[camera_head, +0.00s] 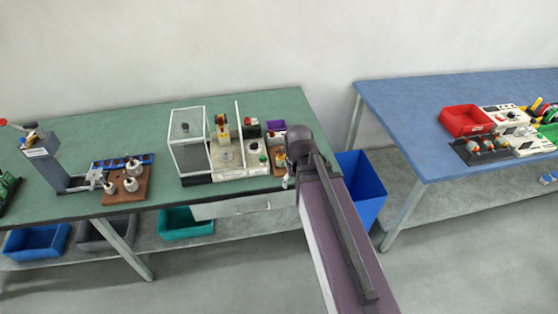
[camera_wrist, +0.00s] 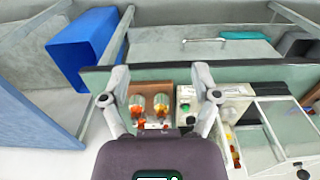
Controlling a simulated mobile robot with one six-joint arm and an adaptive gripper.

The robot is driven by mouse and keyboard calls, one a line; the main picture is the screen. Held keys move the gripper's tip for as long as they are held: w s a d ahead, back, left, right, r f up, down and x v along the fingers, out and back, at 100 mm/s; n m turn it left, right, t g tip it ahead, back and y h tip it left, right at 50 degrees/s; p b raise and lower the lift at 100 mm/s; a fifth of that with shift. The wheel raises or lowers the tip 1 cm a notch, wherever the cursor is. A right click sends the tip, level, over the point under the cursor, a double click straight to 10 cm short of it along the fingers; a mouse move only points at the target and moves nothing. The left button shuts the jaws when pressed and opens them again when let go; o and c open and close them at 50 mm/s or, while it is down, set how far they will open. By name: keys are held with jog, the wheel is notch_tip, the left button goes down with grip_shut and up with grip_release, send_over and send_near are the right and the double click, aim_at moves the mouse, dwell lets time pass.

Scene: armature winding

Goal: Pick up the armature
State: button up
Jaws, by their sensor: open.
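Two small upright cylindrical parts with orange-red and silver bands, which look like armatures, stand in a brown tray (camera_wrist: 152,90) in the wrist view. One armature (camera_wrist: 137,105) is on the left and the other armature (camera_wrist: 161,104) on the right. My gripper (camera_wrist: 162,75) is open and empty, its fingers spread on either side of the tray in the picture. I cannot tell its height above them. In the head view my arm hides most of the gripper and tray at the right end of the green table (camera_head: 90,133).
Beside the tray stands a winding machine (camera_head: 228,155) with a clear guard (camera_head: 188,140). A blue bin (camera_head: 362,185) is on the floor between the tables. The blue table (camera_head: 405,115) holds a red bin (camera_head: 466,121) and a black tray (camera_head: 480,157) of parts.

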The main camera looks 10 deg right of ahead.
jog(key=r+p, duration=0.1)
send_over(282, 151)
jog(key=shift+w+r, duration=0.15)
jog(key=shift+r, duration=0.05)
notch_tip(282, 151, down, 9)
jog(key=b, duration=0.8)
jog(key=shift+r, duration=0.2)
jog(key=shift+f, duration=0.1)
dwell(0.3)
jog(key=shift+f+b, duration=2.5)
jog(key=shift+b, duration=0.25)
grip_shut()
